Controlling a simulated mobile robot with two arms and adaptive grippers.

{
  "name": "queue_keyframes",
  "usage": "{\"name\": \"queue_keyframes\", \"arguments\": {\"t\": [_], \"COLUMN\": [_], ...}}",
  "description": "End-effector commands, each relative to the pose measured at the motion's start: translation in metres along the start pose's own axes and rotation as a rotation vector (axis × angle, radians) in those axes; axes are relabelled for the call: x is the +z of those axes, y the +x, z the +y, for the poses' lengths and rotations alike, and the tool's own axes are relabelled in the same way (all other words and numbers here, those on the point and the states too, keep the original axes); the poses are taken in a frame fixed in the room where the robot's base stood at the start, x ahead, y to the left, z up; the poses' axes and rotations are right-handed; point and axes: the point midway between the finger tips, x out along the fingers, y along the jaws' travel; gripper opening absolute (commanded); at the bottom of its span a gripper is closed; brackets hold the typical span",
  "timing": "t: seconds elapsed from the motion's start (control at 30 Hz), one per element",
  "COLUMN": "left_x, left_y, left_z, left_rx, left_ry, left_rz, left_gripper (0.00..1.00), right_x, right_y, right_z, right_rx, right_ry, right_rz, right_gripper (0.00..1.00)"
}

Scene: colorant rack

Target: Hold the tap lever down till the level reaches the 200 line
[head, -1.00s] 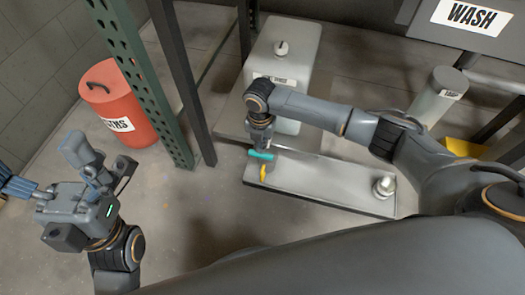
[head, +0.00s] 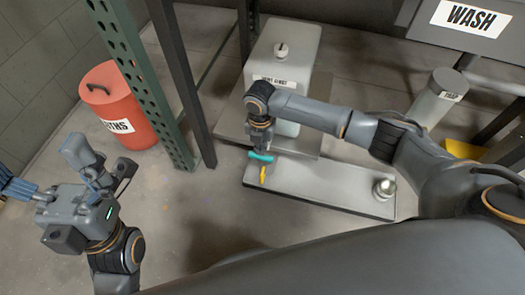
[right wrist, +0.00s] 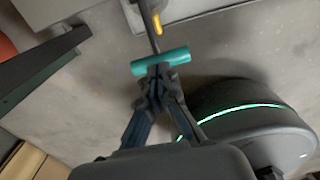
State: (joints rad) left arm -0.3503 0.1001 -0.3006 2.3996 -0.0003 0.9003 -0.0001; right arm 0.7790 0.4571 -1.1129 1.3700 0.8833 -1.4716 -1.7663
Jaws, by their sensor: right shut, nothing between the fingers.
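The tap lever is a teal bar (head: 262,156), set across a grey stem beside a yellow part (head: 263,174), in front of the white tank (head: 284,62). My right gripper (head: 261,147) is shut at the lever from above. In the right wrist view its closed fingertips (right wrist: 157,75) meet the middle of the teal bar (right wrist: 172,58), with nothing between them; the yellow part (right wrist: 157,23) lies beyond. My left gripper (head: 103,158) is open and empty at the left. I cannot make out a liquid level or a 200 line.
A grey bench top (head: 325,190) carries a round metal piece (head: 385,188) at its right end. A red bin (head: 118,112) stands behind a green perforated post (head: 150,85). A pale cylinder (head: 437,98) stands at right. The floor between left gripper and bench is clear.

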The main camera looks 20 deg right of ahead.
Motion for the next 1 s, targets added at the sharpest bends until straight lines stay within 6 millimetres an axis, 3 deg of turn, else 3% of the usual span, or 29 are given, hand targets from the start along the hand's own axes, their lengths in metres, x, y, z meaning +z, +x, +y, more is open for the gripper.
{"name": "queue_keyframes", "arguments": {"t": [0.43,1.0], "left_x": [0.0,0.003], "left_y": [-0.001,-0.001], "left_z": [0.0,0.0], "left_rx": [0.0,0.01], "left_ry": [0.0,0.002], "left_rz": [-0.001,0.013], "left_gripper": [1.0,1.0], "right_x": [0.0,0.0], "right_y": [0.001,0.019], "right_z": [0.0,0.0], "right_rx": [0.0,-0.001], "right_ry": [0.0,0.0], "right_rz": [0.0,0.0], "right_gripper": [0.0,0.0]}}
